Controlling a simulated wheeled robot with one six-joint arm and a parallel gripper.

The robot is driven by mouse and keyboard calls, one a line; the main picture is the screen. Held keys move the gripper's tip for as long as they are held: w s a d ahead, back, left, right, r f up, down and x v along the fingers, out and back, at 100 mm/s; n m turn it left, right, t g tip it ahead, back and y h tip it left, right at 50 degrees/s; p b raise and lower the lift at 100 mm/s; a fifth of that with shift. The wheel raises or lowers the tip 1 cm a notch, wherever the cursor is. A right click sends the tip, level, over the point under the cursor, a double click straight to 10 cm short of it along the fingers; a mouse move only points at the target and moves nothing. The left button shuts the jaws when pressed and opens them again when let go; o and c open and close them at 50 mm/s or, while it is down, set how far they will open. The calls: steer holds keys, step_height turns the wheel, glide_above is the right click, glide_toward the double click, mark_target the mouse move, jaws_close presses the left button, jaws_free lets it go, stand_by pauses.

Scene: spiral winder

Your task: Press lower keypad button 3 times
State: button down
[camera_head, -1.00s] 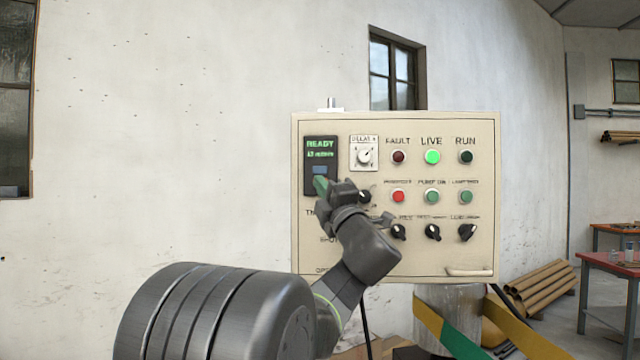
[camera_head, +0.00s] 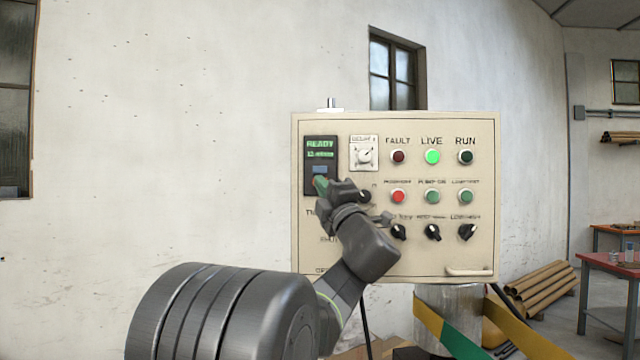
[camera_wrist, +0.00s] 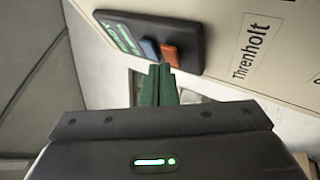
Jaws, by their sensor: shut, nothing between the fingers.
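The dark keypad unit (camera_head: 310,186) is at the upper left of the beige control panel (camera_head: 480,250). Its screen (camera_head: 320,150) reads READY in green, above a blue button (camera_head: 320,169). In the wrist view the keypad shows the blue button (camera_wrist: 149,49) and an orange button (camera_wrist: 170,54) farther from the screen, so orange is the lower one. My gripper (camera_head: 319,184) is shut and empty, its green fingertips (camera_wrist: 160,68) close by the orange button. I cannot tell whether they touch it. In the head view the gripper hides the orange button.
To the right are a delay dial (camera_head: 364,156), the lit green LIVE lamp (camera_head: 432,157), a red button (camera_head: 398,196) and several black knobs (camera_head: 433,232). A handle (camera_head: 469,271) is at the lower right. Left of the panel is bare wall.

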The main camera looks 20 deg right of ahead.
steer(key=shift+w+d, duration=0.2)
steer(key=shift+w, duration=0.15)
stand_by(0.4)
steer(key=shift+s, duration=0.1)
steer(key=shift+s+a+b, duration=0.35)
steer(key=shift+s+b, duration=0.25)
steer(key=s, duration=0.1)
steer(key=s+a+b, duration=0.1)
steer(key=s, duration=0.1)
steer(key=s+a+b, duration=0.1)
steer(key=shift+s+a, duration=0.1)
steer(key=shift+s, duration=0.2)
steer(key=shift+w, duration=0.15)
stand_by(0.7)
